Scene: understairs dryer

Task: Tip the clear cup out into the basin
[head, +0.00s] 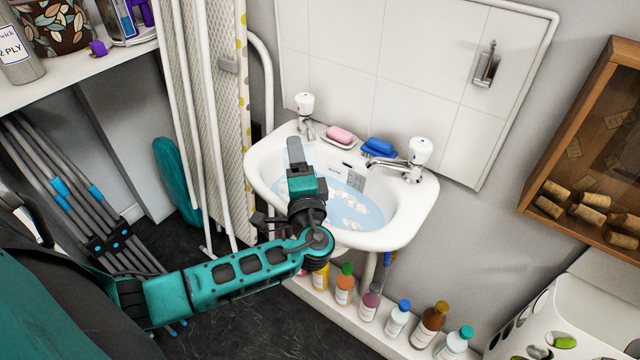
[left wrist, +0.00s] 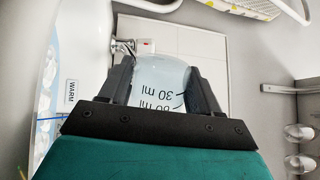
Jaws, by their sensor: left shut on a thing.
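My left gripper (head: 295,150) is over the left part of the white basin (head: 412,222) in the head view. In the left wrist view, the gripper (left wrist: 158,76) is shut on the clear cup (left wrist: 158,92), one finger on each side. Black markings, including "30 ml", show on the cup, appearing upside down in that view. The cup's contents cannot be made out, and the gripper and arm largely hide it in the head view. The basin holds pale blue water with whitish pieces in it. My right gripper is not in view.
Two taps, left (head: 305,112) and right (head: 412,160), stand on the basin's back edge, with a pink soap (head: 340,134) and a blue soap (head: 379,146) between them. Several bottles (head: 396,318) line a ledge below. An ironing board (head: 222,110) leans at left.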

